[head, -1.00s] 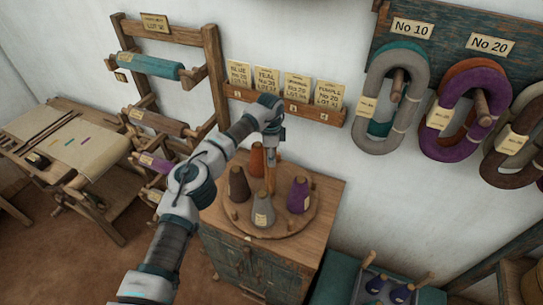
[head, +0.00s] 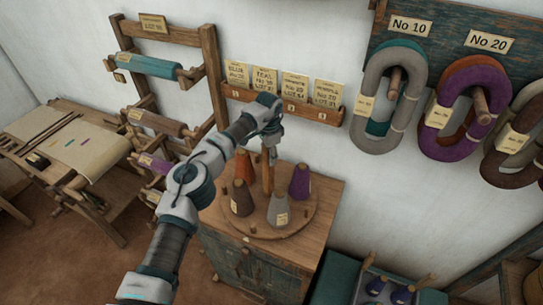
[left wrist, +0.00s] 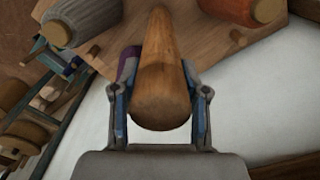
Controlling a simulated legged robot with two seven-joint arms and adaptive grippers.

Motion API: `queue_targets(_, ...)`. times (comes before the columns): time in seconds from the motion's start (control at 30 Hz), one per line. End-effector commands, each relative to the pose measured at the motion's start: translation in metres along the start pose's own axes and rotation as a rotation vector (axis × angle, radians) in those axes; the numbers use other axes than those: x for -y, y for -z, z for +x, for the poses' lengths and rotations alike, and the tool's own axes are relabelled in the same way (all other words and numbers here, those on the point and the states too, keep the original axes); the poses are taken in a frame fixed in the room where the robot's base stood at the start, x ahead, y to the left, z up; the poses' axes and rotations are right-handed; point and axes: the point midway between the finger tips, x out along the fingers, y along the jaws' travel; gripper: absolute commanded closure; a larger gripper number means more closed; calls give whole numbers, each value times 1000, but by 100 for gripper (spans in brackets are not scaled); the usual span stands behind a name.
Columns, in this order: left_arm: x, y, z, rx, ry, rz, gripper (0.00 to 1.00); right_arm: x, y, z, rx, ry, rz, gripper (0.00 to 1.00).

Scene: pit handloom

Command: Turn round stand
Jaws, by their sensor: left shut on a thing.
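The round wooden stand (head: 253,222) sits on top of a small cabinet. It carries an orange cone (head: 245,168) at back left, a brown cone (head: 241,196) at left, a grey cone (head: 278,208) at front and a purple cone (head: 299,183) at right. A wooden post (head: 267,178) rises from its middle. My left gripper (head: 269,148) is above the stand, shut on the post's upper end. In the left wrist view the post (left wrist: 161,75) stands between both fingers. The grey cone (left wrist: 85,18) and orange cone (left wrist: 232,8) show beyond it. My right gripper is not in view.
A rail with label cards (head: 285,104) is on the wall close behind my left gripper. Yarn skeins (head: 387,95) hang at right. A wooden rack with rollers (head: 151,67) stands at left. A teal bench (head: 333,278) is at the lower right.

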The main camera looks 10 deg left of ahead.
Motion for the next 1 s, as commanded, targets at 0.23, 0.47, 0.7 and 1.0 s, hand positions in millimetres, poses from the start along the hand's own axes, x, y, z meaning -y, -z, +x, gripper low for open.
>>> queue_targets(0.23,4,-4,-2,6,9,-131,100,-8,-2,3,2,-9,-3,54)
queue_targets(0.47,5,-3,1,4,11,-245,100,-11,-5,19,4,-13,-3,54)
queue_targets(0.7,6,-2,5,2,13,-362,100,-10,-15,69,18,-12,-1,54)
queue_targets(1.0,6,-1,-1,0,11,-464,100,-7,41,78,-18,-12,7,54)
